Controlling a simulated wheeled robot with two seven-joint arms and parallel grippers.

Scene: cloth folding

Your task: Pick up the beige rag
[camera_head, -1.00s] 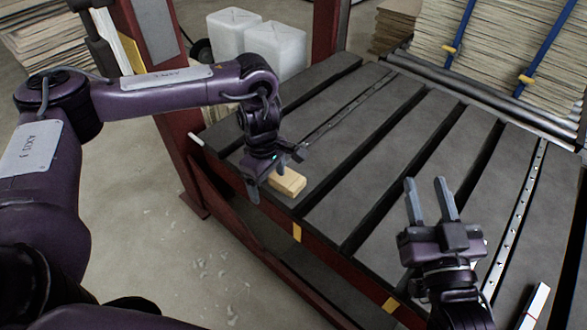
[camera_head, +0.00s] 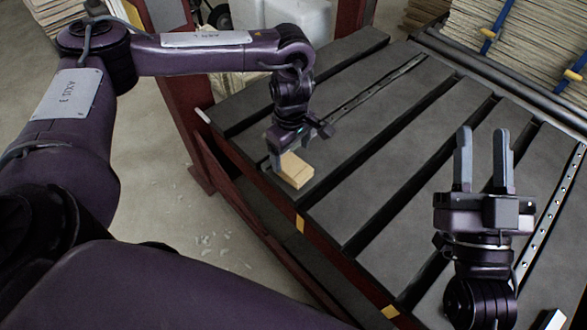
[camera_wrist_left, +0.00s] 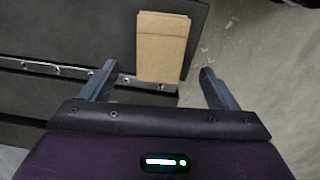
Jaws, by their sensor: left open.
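The beige rag (camera_head: 296,171) is a small folded block lying on the dark slatted table near its left edge. It also shows in the left wrist view (camera_wrist_left: 162,47), between and a little beyond the fingertips. My left gripper (camera_head: 296,151) is over the table right at the rag, with its fingers pointing down; in the left wrist view its two fingers (camera_wrist_left: 156,76) are wide apart with nothing between their bases. Part of the rag is hidden behind the gripper in the head view. My right gripper (camera_head: 482,140) is open and empty above the table's right part, fingers pointing away.
The table (camera_head: 390,165) has dark slats with gaps and a perforated metal strip. White containers (camera_head: 295,18) stand behind it at the upper left. Stacked sheets (camera_head: 540,45) with blue straps stand at the back right. A white object (camera_head: 550,320) lies at the lower right. The middle slats are clear.

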